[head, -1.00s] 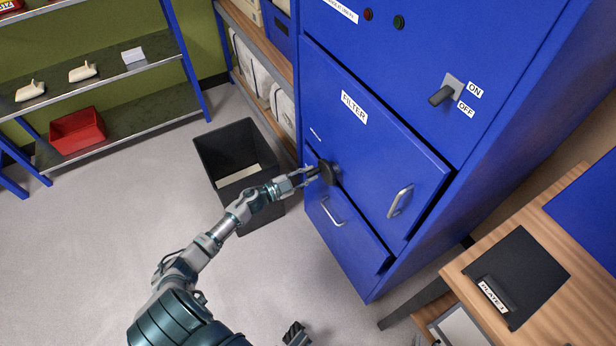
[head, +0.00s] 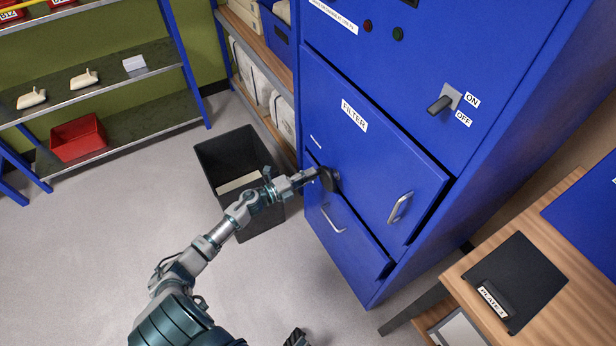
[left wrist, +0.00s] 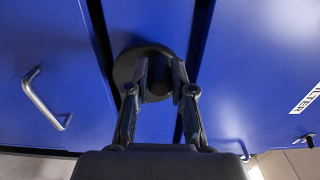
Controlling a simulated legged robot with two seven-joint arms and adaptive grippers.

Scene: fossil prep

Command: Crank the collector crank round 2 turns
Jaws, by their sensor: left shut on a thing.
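The collector crank (head: 329,180) is a dark round wheel on the front of the blue collector cabinet, between the filter door (head: 375,150) and the lower drawer (head: 345,235). My left gripper (head: 311,175) reaches it from the left and is shut on the crank. In the left wrist view the crank's dark disc (left wrist: 127,68) lies straight ahead, and both fingers of the left gripper (left wrist: 158,78) close on its handle, which they mostly hide. A dark piece at the bottom edge seems to be my right gripper (head: 296,338), mostly cut off and apart from everything.
A black bin (head: 215,160) stands on the floor just behind my left forearm. The filter door's handle (head: 399,207) and the drawer's handle (head: 333,220) stick out near the crank. A wooden table (head: 460,280) is at the right. Floor at the left is clear.

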